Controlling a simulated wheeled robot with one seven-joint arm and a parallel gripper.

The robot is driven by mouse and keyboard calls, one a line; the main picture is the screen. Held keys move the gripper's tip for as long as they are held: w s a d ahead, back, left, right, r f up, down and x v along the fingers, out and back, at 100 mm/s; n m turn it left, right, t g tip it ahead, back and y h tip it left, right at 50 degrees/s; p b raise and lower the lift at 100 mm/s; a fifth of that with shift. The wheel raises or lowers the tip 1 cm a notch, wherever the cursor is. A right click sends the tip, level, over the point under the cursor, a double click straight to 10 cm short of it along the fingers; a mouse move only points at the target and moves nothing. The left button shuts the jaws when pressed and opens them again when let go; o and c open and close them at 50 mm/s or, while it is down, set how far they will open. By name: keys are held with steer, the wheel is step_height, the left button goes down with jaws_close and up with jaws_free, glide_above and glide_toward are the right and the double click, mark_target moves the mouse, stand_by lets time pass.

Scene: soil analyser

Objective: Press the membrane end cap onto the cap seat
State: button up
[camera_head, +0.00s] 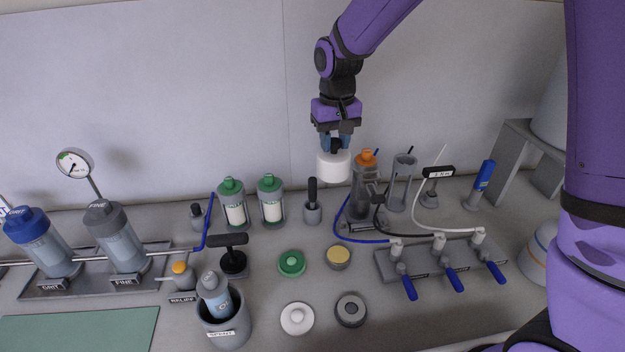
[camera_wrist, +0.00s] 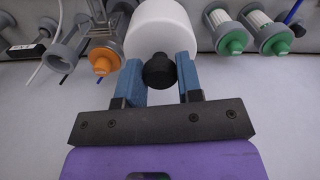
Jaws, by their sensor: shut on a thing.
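My gripper (camera_head: 335,146) is above the bench at the back, pointing down. Its blue fingers are shut on the black knob of a white cylinder (camera_head: 333,167). In the wrist view, the gripper (camera_wrist: 159,70) has the knob between its fingers, with the white cylinder (camera_wrist: 163,28) beyond. The cylinder hangs clear of the bench, left of an orange-topped clear holder (camera_head: 366,185). Round parts lie in front: a green cap (camera_head: 291,263), a yellow-topped disc (camera_head: 339,255), a white disc (camera_head: 297,318) and a grey ring (camera_head: 351,309). I cannot tell which is the membrane end cap or cap seat.
A valve rack with blue handles (camera_head: 445,262) and hoses stands right. Green-capped cartridges (camera_head: 233,205), a black T-handled tool (camera_head: 232,257) and a grey cup with a bottle (camera_head: 224,330) stand left. Two filter housings (camera_head: 118,240) are farther left. Bench between the discs is free.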

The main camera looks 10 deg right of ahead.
steer(key=w+d+r+m, duration=0.1)
steer(key=w+d+r, duration=0.5)
steer(key=d, duration=0.4)
steer(key=shift+r+m, duration=0.4)
steer(key=shift+r, duration=0.1)
steer(key=shift+f, duration=0.15)
steer(key=shift+f, duration=1.95)
steer(key=shift+f, duration=3)
steer(key=o, duration=1)
steer(key=shift+c, duration=0.2)
